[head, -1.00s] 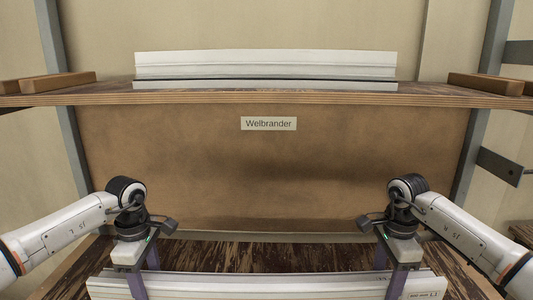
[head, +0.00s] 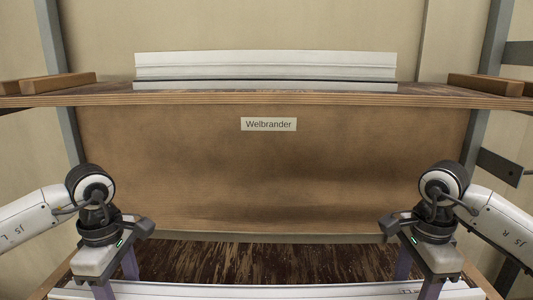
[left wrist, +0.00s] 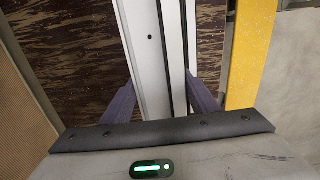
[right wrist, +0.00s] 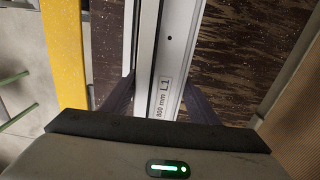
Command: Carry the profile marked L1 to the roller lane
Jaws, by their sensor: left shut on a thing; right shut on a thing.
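The white L1 profile (head: 265,291) runs left to right along the bottom of the head view, partly cut off by the picture edge. Its grooved length shows in the left wrist view (left wrist: 151,60). In the right wrist view its face (right wrist: 172,62) reads "800 mm L1". My left gripper (head: 116,280) is shut on the profile near its left end, with purple fingers on either side. My right gripper (head: 416,280) is shut on it near its right end. The profile looks roughly level between them.
A dark, worn wooden bench top (head: 260,258) lies below and behind the profile. Beyond it stands a brown panel labelled "Welbrander" (head: 268,124). A shelf (head: 330,99) above carries another pale profile (head: 265,66) and wooden blocks (head: 57,82). A yellow strip (left wrist: 249,50) runs beside the bench.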

